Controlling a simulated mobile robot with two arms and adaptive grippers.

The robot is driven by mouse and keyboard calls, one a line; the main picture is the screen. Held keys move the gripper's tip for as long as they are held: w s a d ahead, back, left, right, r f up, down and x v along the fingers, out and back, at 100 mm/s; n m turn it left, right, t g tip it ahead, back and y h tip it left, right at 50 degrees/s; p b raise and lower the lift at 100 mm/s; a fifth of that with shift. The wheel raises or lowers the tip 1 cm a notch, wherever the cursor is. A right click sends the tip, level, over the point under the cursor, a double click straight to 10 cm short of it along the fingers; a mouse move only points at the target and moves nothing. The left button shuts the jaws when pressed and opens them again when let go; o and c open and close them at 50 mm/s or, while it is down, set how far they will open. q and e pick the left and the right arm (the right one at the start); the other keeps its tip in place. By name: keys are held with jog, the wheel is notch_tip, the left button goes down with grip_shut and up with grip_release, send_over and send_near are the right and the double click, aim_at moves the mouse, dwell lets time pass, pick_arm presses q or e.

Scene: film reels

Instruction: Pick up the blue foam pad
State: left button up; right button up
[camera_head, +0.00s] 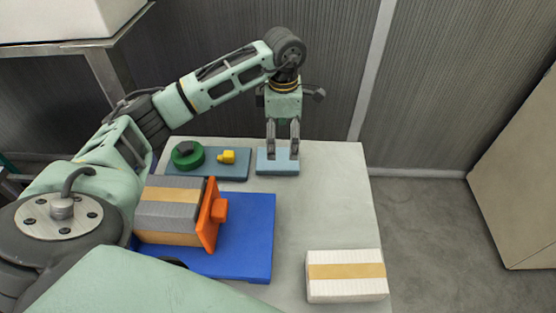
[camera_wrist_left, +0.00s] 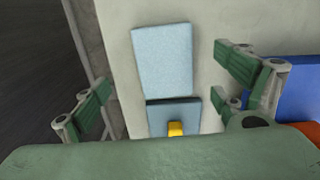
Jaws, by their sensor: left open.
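The light blue foam pad (camera_head: 278,169) lies flat near the far edge of the grey table. My left gripper (camera_head: 282,152) points down over it, with its fingertips in front of the pad in the head view. In the left wrist view the foam pad (camera_wrist_left: 162,60) shows between the two spread green-padded fingers of the left gripper (camera_wrist_left: 163,72). The left gripper is open and nothing is held in it. I cannot tell whether the fingertips touch the pad. My right gripper is not in view.
Left of the pad, a blue-grey mat (camera_head: 232,172) holds a green round piece (camera_head: 187,155) and a yellow piece (camera_head: 227,157). Nearer are a blue board (camera_head: 258,235), a banded grey block and an orange part (camera_head: 210,215). A white banded stack (camera_head: 346,287) lies front right. The table's right middle is clear.

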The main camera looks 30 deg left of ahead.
aim_at(281, 158)
pick_arm(q)
jog(key=shift+s+d+f, duration=0.1)
jog(key=shift+s+f, duration=0.2)
jog(key=shift+f, duration=0.5)
notch_tip(281, 158, down, 5)
jog(key=shift+r+p, duration=0.15)
jog(key=shift+p, duration=0.65)
jog(key=c, duration=1)
jog(key=shift+c, duration=0.2)
jog(key=shift+r, duration=0.15)
